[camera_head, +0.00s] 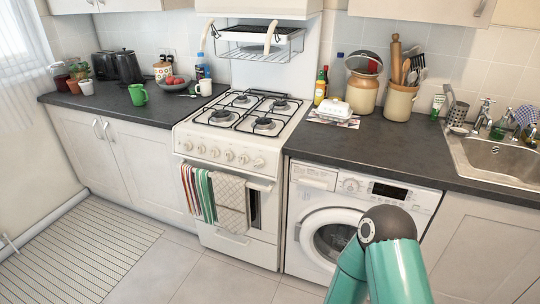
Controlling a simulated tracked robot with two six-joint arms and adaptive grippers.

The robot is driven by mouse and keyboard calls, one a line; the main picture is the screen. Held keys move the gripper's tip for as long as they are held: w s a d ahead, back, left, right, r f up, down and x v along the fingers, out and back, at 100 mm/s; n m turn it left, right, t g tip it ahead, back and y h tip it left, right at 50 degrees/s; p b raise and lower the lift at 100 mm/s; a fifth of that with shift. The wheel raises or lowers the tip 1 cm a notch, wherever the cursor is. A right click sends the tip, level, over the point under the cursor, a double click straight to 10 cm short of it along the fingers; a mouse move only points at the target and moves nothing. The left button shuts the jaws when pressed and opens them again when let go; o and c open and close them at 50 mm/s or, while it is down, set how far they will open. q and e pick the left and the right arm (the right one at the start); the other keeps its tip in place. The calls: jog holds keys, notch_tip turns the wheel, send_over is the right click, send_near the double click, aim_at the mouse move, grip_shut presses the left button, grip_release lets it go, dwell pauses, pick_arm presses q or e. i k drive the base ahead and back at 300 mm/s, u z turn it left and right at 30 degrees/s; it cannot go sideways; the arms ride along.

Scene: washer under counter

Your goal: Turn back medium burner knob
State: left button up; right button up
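A white gas cooker (228,205) stands between the counters. Its front panel carries a row of several cream knobs, with one near the middle of the row (229,155). I cannot tell which knob belongs to the medium burner, nor how the knobs are turned. The hob (250,110) on top has black grates over several burners, with no pan on them and no visible flame. A teal and grey link of my own arm rises at the lower right, in front of the washer. Neither of my grippers is in view.
A striped towel (197,192) and a checked towel (231,204) hang from the oven handle below the knobs. The washing machine (311,235) is right of the cooker. The dark counter (400,150) holds jars. The floor (205,279) before the cooker is clear.

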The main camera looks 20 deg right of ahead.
aim_at(259, 162)
jog(key=z, duration=0.05)
jog(key=i, duration=1.2)
jog(key=u, duration=0.35)
